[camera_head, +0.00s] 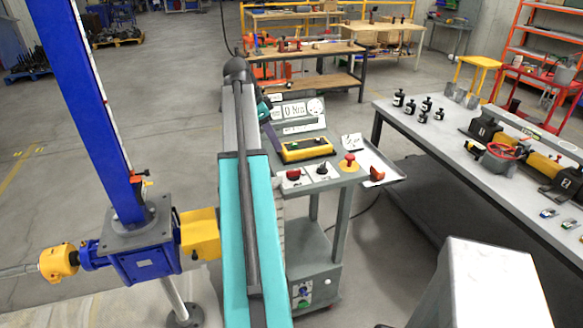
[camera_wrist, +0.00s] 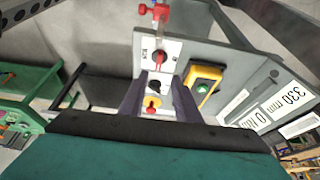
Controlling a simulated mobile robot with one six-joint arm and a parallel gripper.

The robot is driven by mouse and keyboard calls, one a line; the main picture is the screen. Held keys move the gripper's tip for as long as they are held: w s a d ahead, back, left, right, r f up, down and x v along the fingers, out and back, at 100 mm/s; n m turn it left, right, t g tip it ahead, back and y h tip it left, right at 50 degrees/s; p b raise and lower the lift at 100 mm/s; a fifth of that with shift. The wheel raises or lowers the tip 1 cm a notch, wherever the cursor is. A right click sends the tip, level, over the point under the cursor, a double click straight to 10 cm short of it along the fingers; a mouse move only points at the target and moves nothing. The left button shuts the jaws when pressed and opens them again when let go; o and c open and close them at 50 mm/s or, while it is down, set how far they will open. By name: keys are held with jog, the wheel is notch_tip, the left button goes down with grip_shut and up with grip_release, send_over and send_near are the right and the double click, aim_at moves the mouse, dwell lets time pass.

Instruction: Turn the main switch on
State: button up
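The control console (camera_head: 328,185) carries a row of controls along its front edge. A red knob on a white plate (camera_head: 293,175) is at the left, a black knob (camera_head: 322,168) in the middle, and a red mushroom button (camera_head: 348,160) on yellow to the right. I cannot read which label marks the main switch. In the wrist view, the black knob (camera_wrist: 155,87) and the red button (camera_wrist: 152,105) show between the fingers of my gripper (camera_wrist: 160,88). The fingers are apart, with no object visibly held.
A yellow box (camera_head: 307,149) and a display panel (camera_head: 299,113) are on the console. A blue column with a screw jack (camera_head: 140,250) stands left of my arm. A workbench (camera_head: 470,160) with black weights is at the right.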

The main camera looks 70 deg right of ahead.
aim_at(294, 170)
jog(key=shift+s+d+r, duration=0.15)
jog(key=shift+s+r, duration=0.05)
jog(key=shift+s, duration=0.15)
jog(key=shift+f, duration=0.1)
jog(key=shift+p+x, duration=2.15)
jog(key=shift+x, duration=4.7)
grip_shut()
